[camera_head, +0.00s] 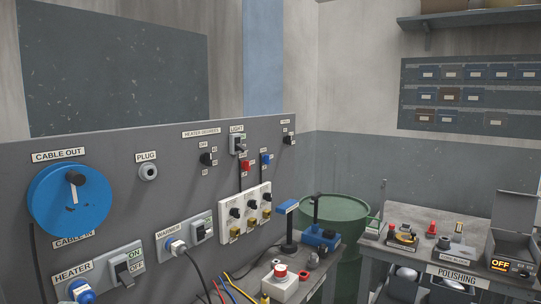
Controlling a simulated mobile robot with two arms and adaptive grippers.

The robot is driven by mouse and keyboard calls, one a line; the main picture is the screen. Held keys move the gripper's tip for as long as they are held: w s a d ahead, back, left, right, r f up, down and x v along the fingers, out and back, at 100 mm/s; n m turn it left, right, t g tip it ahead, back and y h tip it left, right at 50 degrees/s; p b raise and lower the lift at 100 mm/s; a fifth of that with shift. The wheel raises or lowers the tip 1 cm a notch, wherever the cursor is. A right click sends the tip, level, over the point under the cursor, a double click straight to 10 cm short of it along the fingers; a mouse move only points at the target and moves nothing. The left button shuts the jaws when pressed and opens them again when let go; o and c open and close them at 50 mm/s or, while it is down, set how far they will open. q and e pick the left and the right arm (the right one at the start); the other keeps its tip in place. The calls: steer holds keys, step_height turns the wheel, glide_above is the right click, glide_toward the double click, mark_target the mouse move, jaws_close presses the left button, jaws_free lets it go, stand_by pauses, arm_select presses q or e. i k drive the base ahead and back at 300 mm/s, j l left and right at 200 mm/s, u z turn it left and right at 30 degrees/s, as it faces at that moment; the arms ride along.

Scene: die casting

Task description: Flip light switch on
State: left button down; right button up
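The light switch (238,146) is a small box with a dark lever, high on the grey panel (130,140) left of the picture's middle, under a "LIGHT" label (237,128). A dark cable runs down from it. It is too small to tell which way its lever is set. Neither my left nor my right gripper shows in this view.
The panel also bears a blue cable reel (60,205), a heater switch (127,267), a warmer switch (201,228) and a white knob box (245,213). A workbench with a red button box (280,286) stands below. A green drum (350,210) and polishing bench (400,262) are right.

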mark_target(239, 147)
steer(key=i+z, duration=0.15)
steer(key=i, duration=0.5)
steer(key=i+z, duration=0.15)
steer(key=i, duration=0.45)
steer(key=i+j+z, duration=0.15)
steer(key=i, duration=0.5)
